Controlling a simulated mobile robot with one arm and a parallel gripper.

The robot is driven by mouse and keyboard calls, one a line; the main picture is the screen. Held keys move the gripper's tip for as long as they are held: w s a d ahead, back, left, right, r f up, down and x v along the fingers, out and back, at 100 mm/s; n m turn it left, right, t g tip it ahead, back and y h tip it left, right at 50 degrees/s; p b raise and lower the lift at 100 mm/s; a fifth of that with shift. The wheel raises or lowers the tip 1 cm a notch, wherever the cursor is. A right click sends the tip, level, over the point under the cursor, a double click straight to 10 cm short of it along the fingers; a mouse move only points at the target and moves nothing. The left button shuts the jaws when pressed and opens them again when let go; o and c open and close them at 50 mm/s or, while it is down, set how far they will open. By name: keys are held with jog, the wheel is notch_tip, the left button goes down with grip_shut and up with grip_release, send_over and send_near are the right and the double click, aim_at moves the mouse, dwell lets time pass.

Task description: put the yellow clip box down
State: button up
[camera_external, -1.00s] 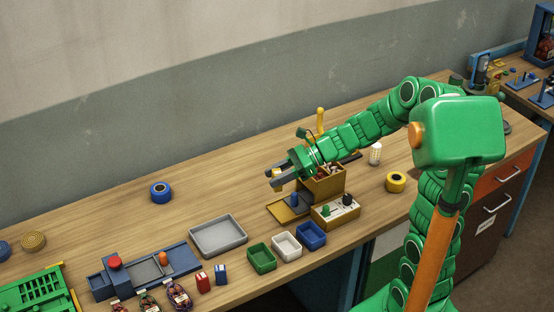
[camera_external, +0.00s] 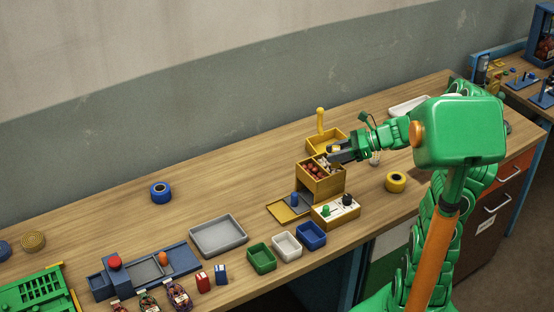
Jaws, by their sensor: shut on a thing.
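My gripper (camera_external: 338,153) is shut on the small yellow clip box (camera_external: 335,148), which shows only partly between the dark fingers. They are above the bench, at the back right of a yellow-brown divided box (camera_external: 320,184) with red and pale small parts in it. A yellow tray with an upright yellow handle (camera_external: 320,122) is just behind the gripper. I cannot tell how high the clip box is held. A red clip box (camera_external: 203,280) and a blue one (camera_external: 221,275) stand at the bench's front edge.
A grey tray (camera_external: 219,250) and green (camera_external: 261,257), white (camera_external: 287,246) and blue (camera_external: 311,235) bins line the front. A control box (camera_external: 336,213) with knobs and a yellow tape roll (camera_external: 396,182) are nearby. The bench's back middle is clear.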

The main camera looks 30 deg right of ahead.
jog(key=s+d+m+t+h, duration=0.2)
jog(key=s+d, duration=0.3)
jog(key=d, duration=0.6)
jog(key=shift+w+d+f, duration=0.8)
jog(key=shift+w+f, duration=1.5)
jog(key=shift+f, duration=0.25)
jog(key=shift+w+d+f, duration=0.75)
jog(key=shift+w+f, duration=1.5)
jog(key=shift+f, duration=0.35)
jog(key=shift+w+d+f, duration=0.8)
jog(key=shift+w+f, duration=1.5)
jog(key=shift+f, duration=1.65)
jog(key=shift+f, duration=0.15)
jog(key=o, duration=1)
jog(key=shift+r, duration=0.2)
jog(key=v, duration=1.2)
jog(key=shift+d+f, duration=0.15)
